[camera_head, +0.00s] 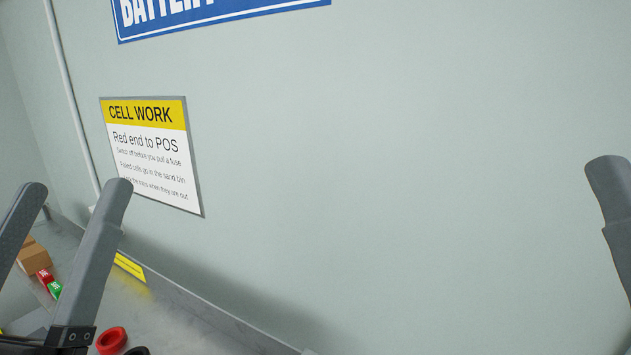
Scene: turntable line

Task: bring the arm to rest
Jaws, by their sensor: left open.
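My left gripper (77,188) is at the lower left of the head view. Its two grey fingers stand wide apart with nothing between them, in front of the wall and the work surface. One grey finger of my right gripper (612,200) shows at the right edge. The rest of that gripper is outside the picture, so I cannot see its opening.
A pale wall (400,150) fills most of the view, with a cell work sign (152,150) and a blue sign (220,12). On the grey surface (190,325) are a cardboard box (35,259), small red and green items (54,288), and a red ring-shaped thing (111,340).

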